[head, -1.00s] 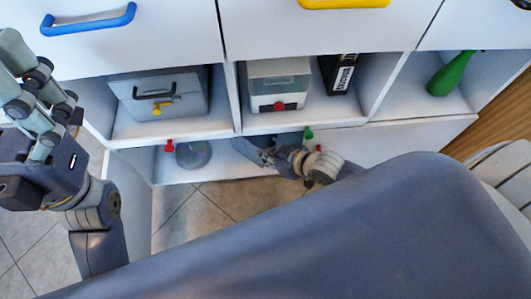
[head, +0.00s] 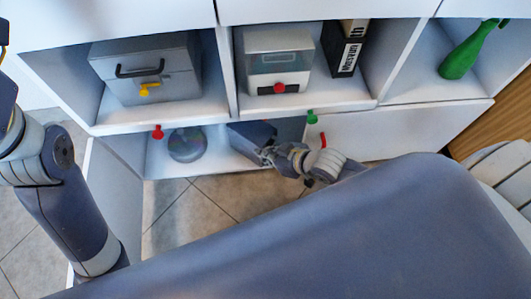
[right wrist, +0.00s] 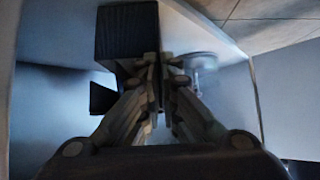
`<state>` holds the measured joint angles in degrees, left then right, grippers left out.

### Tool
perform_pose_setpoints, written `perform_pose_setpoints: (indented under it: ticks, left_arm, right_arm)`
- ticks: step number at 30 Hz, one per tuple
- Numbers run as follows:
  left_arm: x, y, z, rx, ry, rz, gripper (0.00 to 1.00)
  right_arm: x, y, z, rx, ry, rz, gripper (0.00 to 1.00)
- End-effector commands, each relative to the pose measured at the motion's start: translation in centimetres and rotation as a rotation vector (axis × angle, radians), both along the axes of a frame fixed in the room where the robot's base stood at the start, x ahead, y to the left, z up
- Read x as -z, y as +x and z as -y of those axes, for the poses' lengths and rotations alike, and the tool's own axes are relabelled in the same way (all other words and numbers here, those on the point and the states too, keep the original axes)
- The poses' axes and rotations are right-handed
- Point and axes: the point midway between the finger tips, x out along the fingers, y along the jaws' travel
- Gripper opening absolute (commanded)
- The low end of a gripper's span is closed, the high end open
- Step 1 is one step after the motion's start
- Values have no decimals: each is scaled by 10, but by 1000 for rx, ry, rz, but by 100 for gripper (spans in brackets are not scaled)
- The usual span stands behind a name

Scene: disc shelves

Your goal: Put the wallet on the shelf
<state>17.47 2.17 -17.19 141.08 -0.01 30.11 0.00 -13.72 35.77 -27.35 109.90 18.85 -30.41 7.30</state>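A dark blue-grey flat block, which looks like the wallet (head: 253,134), is tilted in the low, open compartment of the white shelf unit (head: 411,130). My right gripper (head: 267,153) is at its lower right edge in the head view. In the right wrist view the dark block (right wrist: 127,32) lies beyond and left of my right fingertips (right wrist: 164,64). The fingers are close together and overlap the block's edge. Whether they grip it is unclear. My left arm shows at the left edge of the head view, with its gripper out of frame.
A round grey transparent object (head: 187,145) is left of the wallet. Above are a grey box (head: 147,70), a white-grey case (head: 279,62), a black binder (head: 345,50) and a green bottle (head: 463,55). Red (head: 157,132) and green knobs (head: 312,117) are on the shelf front.

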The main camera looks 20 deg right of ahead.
Motion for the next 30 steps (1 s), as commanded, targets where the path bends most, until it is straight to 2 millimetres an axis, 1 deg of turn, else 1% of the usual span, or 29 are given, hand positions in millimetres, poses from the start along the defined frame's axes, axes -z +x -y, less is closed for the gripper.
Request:
perform_pose_setpoints:
  ticks: [5,15,17,18,19,30]
  left_arm:
    - [0,0,0,0,0,0,96]
    - [2,1,1,0,1,-2,96]
    - [1,0,1,0,2,1,96]
    - [0,0,1,0,2,4,96]
    - [0,-1,1,0,1,6,96]
    - [-1,-2,-1,0,-3,7,96]
  right_arm:
    - [0,0,0,-1,0,2,0]
    - [6,0,-1,-1,0,2,0]
    - [6,0,-1,-1,1,2,14]
    - [6,0,-1,-1,0,2,23]
    - [6,0,-1,-1,0,2,28]
    - [5,-2,1,0,-1,-1,28]
